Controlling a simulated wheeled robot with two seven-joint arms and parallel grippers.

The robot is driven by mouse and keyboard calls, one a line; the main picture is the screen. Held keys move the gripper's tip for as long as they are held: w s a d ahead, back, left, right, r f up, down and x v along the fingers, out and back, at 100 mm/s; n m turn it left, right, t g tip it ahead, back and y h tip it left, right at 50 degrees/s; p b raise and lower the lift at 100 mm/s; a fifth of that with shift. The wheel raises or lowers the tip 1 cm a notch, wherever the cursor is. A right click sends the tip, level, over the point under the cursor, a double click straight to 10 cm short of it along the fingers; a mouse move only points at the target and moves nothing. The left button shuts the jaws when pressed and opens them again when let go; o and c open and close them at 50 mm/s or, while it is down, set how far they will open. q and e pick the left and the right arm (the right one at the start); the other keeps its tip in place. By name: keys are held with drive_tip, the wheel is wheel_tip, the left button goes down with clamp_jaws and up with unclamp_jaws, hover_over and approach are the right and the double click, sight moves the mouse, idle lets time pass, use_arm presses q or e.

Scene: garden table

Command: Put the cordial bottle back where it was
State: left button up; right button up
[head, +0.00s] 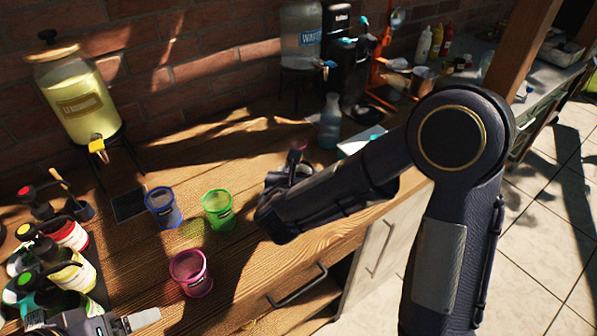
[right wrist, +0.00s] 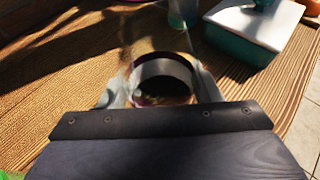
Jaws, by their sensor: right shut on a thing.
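My right gripper (head: 284,184) is over the wooden counter, to the right of the green cup. It is shut on what looks like the cordial bottle. The bottle's pinkish top (head: 297,156) pokes up behind the gripper, and the rest is hidden. In the right wrist view it shows as a dark curved top (right wrist: 165,72) between the two pale fingers. I cannot tell whether its base touches the counter.
Blue (head: 163,207), green (head: 218,209) and pink (head: 191,273) cups stand mid-counter. A yellow drink dispenser (head: 82,105) and a water dispenser (head: 301,40) stand by the brick wall. A pale bottle (head: 329,122) and a white-lidded box (head: 360,140) stand beyond my right gripper.

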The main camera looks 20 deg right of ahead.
drive_tip(key=shift+f, duration=0.15)
drive_tip(key=shift+f+b, duration=0.1)
drive_tip(key=shift+b, duration=0.2)
drive_tip(key=o, duration=1.3)
